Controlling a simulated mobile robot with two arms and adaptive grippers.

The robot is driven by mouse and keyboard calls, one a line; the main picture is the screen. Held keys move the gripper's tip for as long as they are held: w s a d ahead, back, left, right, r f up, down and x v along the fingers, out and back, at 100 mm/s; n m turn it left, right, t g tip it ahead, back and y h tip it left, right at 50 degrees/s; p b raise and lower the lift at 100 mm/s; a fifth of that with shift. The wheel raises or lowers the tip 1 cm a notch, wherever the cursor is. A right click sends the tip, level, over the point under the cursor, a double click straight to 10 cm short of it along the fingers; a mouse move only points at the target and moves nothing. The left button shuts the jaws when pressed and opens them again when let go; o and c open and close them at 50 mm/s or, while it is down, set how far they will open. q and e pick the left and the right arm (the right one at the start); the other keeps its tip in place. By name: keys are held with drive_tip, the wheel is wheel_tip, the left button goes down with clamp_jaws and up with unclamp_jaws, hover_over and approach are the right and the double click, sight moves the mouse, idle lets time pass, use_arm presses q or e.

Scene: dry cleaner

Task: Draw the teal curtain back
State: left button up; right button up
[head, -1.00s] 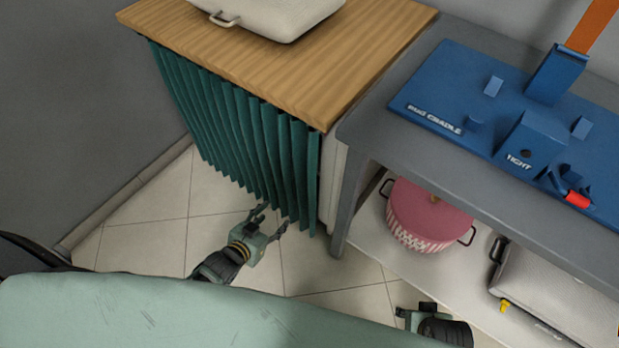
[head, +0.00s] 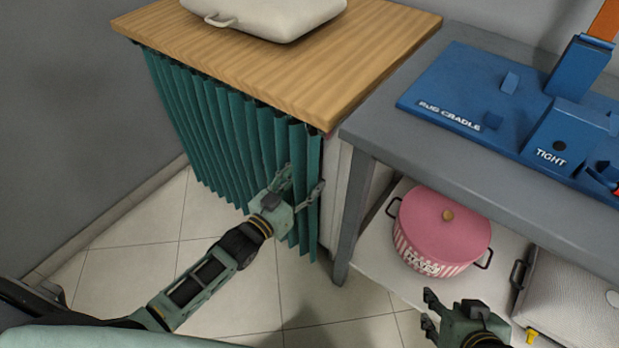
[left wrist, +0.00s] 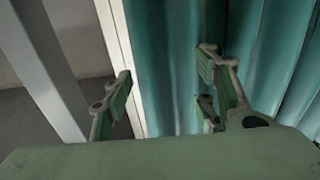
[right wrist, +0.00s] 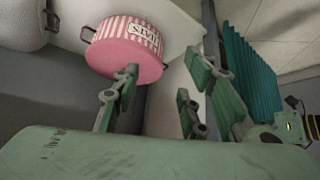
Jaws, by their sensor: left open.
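The teal curtain (head: 221,130) hangs in pleats under the front edge of the wooden counter top and spans most of its front. My left gripper (head: 302,188) is open at the curtain's right end, with its fingers close to the last pleats. In the left wrist view the curtain's edge (left wrist: 160,75) lies between the two open fingers (left wrist: 165,95), beside a pale upright panel edge. I cannot tell whether the fingers touch the cloth. My right gripper (head: 432,315) is at the lower right, apart from the curtain; it is open and empty in the right wrist view (right wrist: 155,95).
A grey table (head: 420,135) stands right of the counter, its leg close to the curtain's right end. It carries a blue rug cradle (head: 470,85). A pink striped pot (head: 440,225) sits on its lower shelf. The tiled floor (head: 230,290) before the curtain is clear.

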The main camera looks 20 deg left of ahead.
use_arm(q)
drive_tip(key=shift+x, duration=1.05)
use_arm(e)
drive_tip(key=shift+w+a+r+t, duration=0.25)
drive_tip(key=shift+w+r+t, duration=0.15)
drive_tip(key=shift+w, duration=0.25)
drive_tip(key=shift+w+a+r+t, duration=0.2)
drive_tip(key=shift+w+r+t, duration=0.15)
drive_tip(key=shift+w, duration=0.25)
use_arm(q)
drive_tip(key=shift+c, duration=0.3)
clamp_jaws()
